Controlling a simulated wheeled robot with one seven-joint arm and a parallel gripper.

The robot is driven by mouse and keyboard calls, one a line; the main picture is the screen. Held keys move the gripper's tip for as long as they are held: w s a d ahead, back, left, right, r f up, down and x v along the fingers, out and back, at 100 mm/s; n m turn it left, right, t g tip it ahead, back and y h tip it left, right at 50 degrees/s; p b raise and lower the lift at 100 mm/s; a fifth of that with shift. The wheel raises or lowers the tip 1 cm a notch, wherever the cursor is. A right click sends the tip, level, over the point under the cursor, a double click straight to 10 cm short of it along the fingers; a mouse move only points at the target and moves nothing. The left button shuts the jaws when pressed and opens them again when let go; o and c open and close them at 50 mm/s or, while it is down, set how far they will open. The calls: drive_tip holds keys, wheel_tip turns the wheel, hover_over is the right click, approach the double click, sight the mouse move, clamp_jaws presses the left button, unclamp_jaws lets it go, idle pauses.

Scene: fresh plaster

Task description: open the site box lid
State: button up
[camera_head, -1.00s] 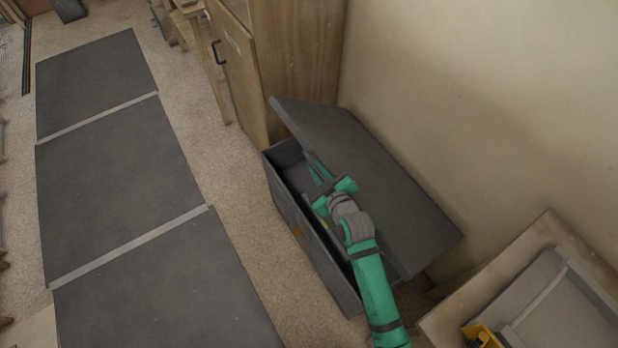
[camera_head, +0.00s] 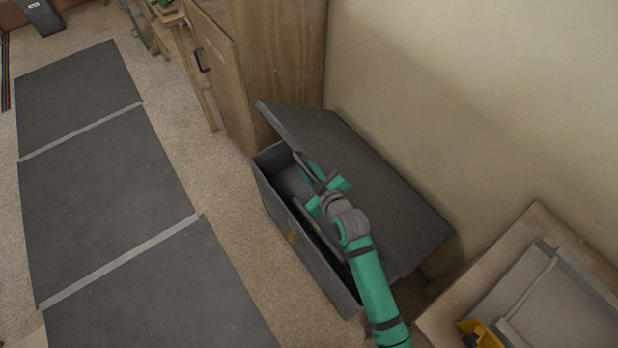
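The site box (camera_head: 315,262) is a long dark grey box on the floor against the wall. Its grey lid (camera_head: 375,185) is raised part way and slopes up from the wall side, leaving a gap along the front. My green and grey gripper (camera_head: 307,175) is at this gap, over the box's opening and by the lid's front edge. The fingers are small and partly hidden against the lid and the dark inside. I cannot tell whether they touch the lid or how far apart they are.
A wooden cabinet (camera_head: 275,60) with a dark handle stands just behind the box. A wooden-edged table (camera_head: 455,308) with a grey tray and a yellow item is at the lower right. Dark floor mats (camera_head: 105,200) lie to the left, with bare floor between.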

wheel_tip(320, 180, up, 2)
drive_tip(key=shift+a+r, duration=0.1)
drive_tip(key=shift+r, duration=0.15)
drive_tip(key=s+r, duration=1)
drive_tip(key=s, duration=0.4)
